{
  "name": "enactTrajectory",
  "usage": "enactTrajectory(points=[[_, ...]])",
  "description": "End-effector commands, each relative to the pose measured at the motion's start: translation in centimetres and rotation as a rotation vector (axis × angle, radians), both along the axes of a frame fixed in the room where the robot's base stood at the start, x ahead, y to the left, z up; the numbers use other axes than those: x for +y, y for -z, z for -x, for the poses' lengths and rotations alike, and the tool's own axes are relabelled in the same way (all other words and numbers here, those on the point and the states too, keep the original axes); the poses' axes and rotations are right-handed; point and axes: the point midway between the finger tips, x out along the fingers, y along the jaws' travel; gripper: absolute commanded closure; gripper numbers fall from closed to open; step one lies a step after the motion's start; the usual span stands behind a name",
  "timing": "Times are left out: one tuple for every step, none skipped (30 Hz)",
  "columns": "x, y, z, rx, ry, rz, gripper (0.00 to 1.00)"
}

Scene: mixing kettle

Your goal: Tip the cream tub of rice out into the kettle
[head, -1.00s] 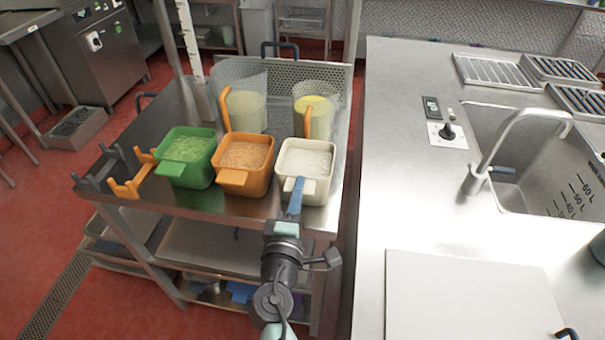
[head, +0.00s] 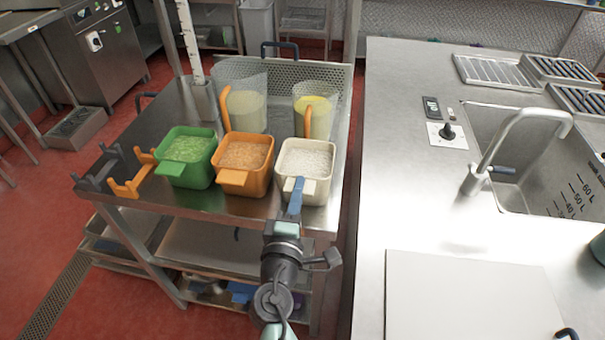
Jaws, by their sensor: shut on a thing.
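The cream tub (head: 318,190) stands upright on the steel cart at its right front corner, filled with white rice (head: 306,159). My gripper (head: 295,192) reaches it from the front and is shut on the tub's front handle; the blue fingers cover part of that handle. The tub appears to rest on the cart top. The kettle (head: 560,165) is the sunken steel vessel with litre marks at the right, set into the counter. Its right part is cut off by the picture edge.
An orange tub (head: 243,163) and a green tub (head: 186,157) stand close to the left. Two clear jugs (head: 245,108) (head: 318,112) stand behind. A steel counter (head: 400,215) lies right of the cart, across a narrow gap. A curved spout (head: 496,150) rises at the kettle's left rim.

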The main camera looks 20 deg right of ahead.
Motion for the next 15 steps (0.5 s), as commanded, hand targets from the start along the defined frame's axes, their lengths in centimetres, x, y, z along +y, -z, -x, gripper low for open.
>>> enactTrajectory(points=[[0.0,0.0,0.0,0.000,-0.001,0.000,1.00],[0.0,0.0,0.0,0.000,-0.001,0.000,1.00],[0.0,0.0,0.0,0.000,-0.001,0.000,1.00],[0.0,0.0,0.0,0.000,-0.001,0.000,1.00],[0.0,0.0,0.0,0.000,-0.001,0.000,1.00],[0.1,-0.4,-0.1,-0.006,-0.002,0.003,1.00],[0.1,-0.4,-0.1,-0.006,-0.002,0.003,1.00],[0.1,-0.4,-0.1,-0.006,-0.002,0.003,1.00],[0.1,-0.5,-0.1,-0.006,-0.002,0.003,1.00],[0.1,-0.7,-0.1,-0.006,-0.002,0.003,1.00],[0.1,-0.8,-0.1,-0.006,-0.002,0.003,1.00],[0.1,-1.1,-0.1,-0.006,-0.002,0.003,1.00],[0.0,-1.4,-0.1,-0.006,-0.002,0.003,1.00],[0.0,-1.7,-0.1,-0.006,-0.002,0.003,1.00],[0.0,-2.1,-0.1,-0.006,-0.002,0.003,1.00]])
